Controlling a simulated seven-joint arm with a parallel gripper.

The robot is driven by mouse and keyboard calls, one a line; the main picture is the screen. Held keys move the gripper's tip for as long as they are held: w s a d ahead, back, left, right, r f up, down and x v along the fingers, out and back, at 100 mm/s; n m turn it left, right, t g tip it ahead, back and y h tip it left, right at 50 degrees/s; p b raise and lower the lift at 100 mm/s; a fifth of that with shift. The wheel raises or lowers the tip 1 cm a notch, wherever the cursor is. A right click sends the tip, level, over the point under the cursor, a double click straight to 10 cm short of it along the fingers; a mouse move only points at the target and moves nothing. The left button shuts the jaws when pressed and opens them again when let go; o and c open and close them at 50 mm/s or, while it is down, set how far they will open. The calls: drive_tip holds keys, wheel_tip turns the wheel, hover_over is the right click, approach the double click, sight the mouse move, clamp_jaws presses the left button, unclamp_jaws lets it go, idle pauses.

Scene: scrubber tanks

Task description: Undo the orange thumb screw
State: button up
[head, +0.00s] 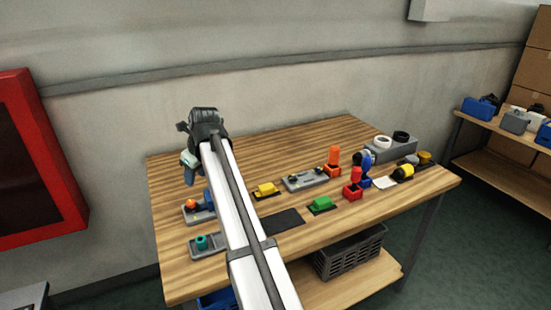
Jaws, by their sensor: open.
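An orange knob (192,205), which looks like the thumb screw, sits on a small grey plate (188,219) at the left side of the table. A blue part stands beside it on the same plate, next to my arm. My gripper (189,170) is above the far left part of the table, beyond the orange knob in the picture and apart from it. It is open, with nothing visible between its fingers. My arm covers part of the plate's right side. The knob is too small to show its thread or how far it is screwed in.
A teal knob (202,242) on another grey plate stands in front.

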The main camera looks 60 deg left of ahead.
drive_tip(key=w+f+n, duration=0.1)
drive_tip(key=w+n, duration=0.6)
drive_tip(key=w, duration=1.8)
drive_tip(key=shift+w+f+g, duration=0.2)
drive_tip(key=shift+w+g, duration=0.15)
drive_tip(key=shift+g, duration=0.05)
drive_tip(key=shift+d, duration=0.1)
